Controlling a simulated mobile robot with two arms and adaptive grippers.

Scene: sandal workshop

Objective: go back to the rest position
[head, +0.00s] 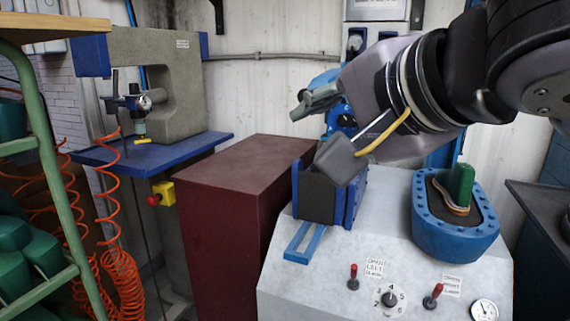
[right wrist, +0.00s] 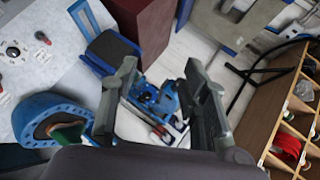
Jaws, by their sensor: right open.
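My right gripper (head: 322,132) reaches in from the upper right in the head view. It is open and empty, in the air above the left station of the white machine (head: 330,275). In the right wrist view its two fingers (right wrist: 160,78) stand apart, with nothing between them but floor and blue and white parts farther off. My left gripper is in neither view.
A blue oval holder (head: 430,238) on the machine bears a sole with a green last (head: 461,186). The left station has a dark block (head: 316,196) between blue plates. A dark red cabinet (head: 225,190) and a grey machine (head: 165,80) stand left, near orange coiled hoses (head: 122,280).

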